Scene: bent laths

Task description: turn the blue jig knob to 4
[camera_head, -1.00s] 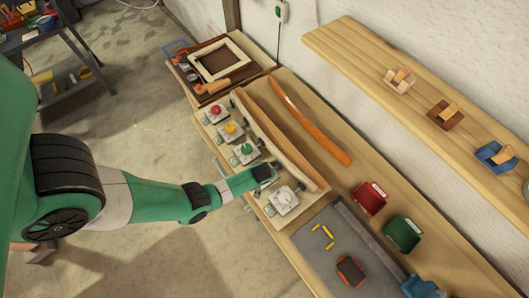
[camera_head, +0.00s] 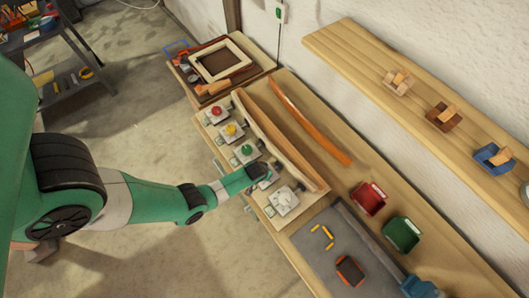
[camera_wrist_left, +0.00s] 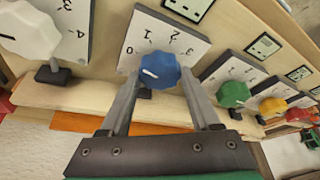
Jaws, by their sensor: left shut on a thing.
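The blue jig knob (camera_wrist_left: 160,70) sits on a white dial plate (camera_wrist_left: 140,32) with printed numerals. Its white pointer mark faces left in the wrist view; I cannot tell surely which numeral it meets. My left gripper (camera_wrist_left: 162,88) has one finger on each side of the knob and is shut on it. In the head view my left gripper (camera_head: 260,172) is over the row of dials, between the green and white knobs, and hides the blue knob. My right gripper is not in view.
Beside it stand a green knob (camera_wrist_left: 233,94), a yellow knob (camera_wrist_left: 272,107), a red knob (camera_head: 216,110) and a white knob (camera_head: 284,197). A curved wooden lath (camera_head: 280,140) runs behind the dials. Red (camera_head: 369,198) and green (camera_head: 402,234) bins stand farther right.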

